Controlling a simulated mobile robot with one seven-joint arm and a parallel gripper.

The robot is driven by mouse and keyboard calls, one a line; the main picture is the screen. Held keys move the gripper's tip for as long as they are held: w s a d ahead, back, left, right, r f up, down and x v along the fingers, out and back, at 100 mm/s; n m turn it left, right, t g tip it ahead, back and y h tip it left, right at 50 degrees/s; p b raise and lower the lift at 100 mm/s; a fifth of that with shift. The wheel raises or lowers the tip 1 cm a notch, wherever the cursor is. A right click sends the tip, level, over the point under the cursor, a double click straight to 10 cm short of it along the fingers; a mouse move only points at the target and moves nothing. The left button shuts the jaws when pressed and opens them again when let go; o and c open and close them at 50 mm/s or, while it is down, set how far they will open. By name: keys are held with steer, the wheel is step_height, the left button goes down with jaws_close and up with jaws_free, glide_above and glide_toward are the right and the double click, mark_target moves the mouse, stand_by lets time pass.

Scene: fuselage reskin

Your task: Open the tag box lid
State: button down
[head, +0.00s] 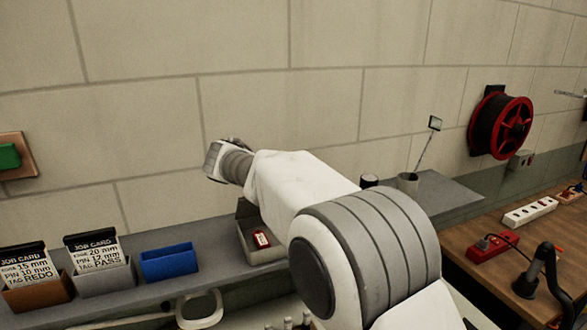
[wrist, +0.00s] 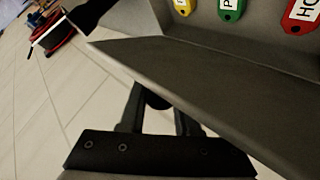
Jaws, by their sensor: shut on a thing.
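The grey tag box (head: 266,257) sits on the wall shelf, partly behind my arm. A red tag (head: 261,239) shows inside it, so the box stands open. In the wrist view a dark grey panel, which looks like the lid (wrist: 215,85), slants across the picture. Yellow, green and red tags (wrist: 302,14) show beyond it. My gripper (wrist: 158,112) reaches up to the panel from below and is shut on it. The fingertips are hidden behind the panel. In the head view my arm hides the gripper's fingers and much of the lid.
Left of the box on the shelf stand a blue bin (head: 169,262) and two job card holders, one brown (head: 38,294) and one grey (head: 103,280). The wall is close behind.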

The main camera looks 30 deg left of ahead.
steer(key=shift+w+a+r+n+g+h+p, duration=0.35)
steer(key=shift+w+a+g+h+p, duration=0.2)
steer(key=shift+p, duration=0.65)
steer(key=shift+w+a+n+g+h, duration=0.25)
steer(key=shift+a, duration=0.1)
steer(key=shift+a+f, duration=0.1)
steer(key=c, duration=0.6)
jaws_free()
steer(key=v, duration=1.2)
steer(key=shift+w, duration=0.15)
